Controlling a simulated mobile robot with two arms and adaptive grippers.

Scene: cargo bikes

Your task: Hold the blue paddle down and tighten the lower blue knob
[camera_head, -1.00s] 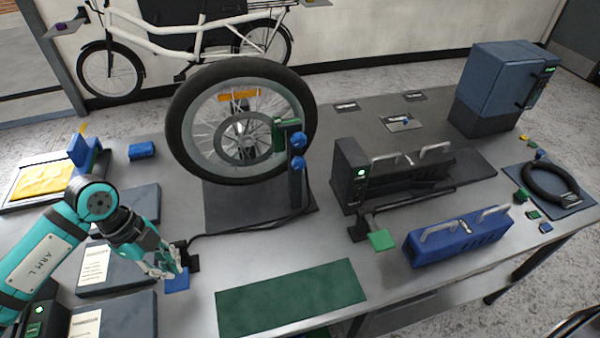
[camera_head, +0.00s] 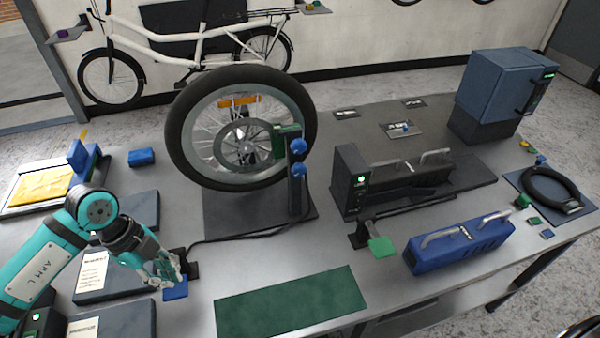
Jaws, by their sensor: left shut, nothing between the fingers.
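The blue paddle (camera_head: 175,291) sticks out from a small black block near the left front of the bench. My left gripper (camera_head: 171,276) is shut and empty, with its fingertips at the paddle's back edge. I cannot tell whether they press on it. The lower blue knob (camera_head: 299,170) is on a dark upright post beside the spoked wheel (camera_head: 176,125). The upper blue knob (camera_head: 298,146) is just above it. No gripper is at either knob. My right gripper is not in view.
A black cable runs from the paddle's block to the wheel stand (camera_head: 235,215). A green mat (camera_head: 290,303) lies in front. A black fixture (camera_head: 350,185) with a green paddle (camera_head: 381,246) and a blue handled box (camera_head: 460,247) are to the right. Dark trays lie around my left arm.

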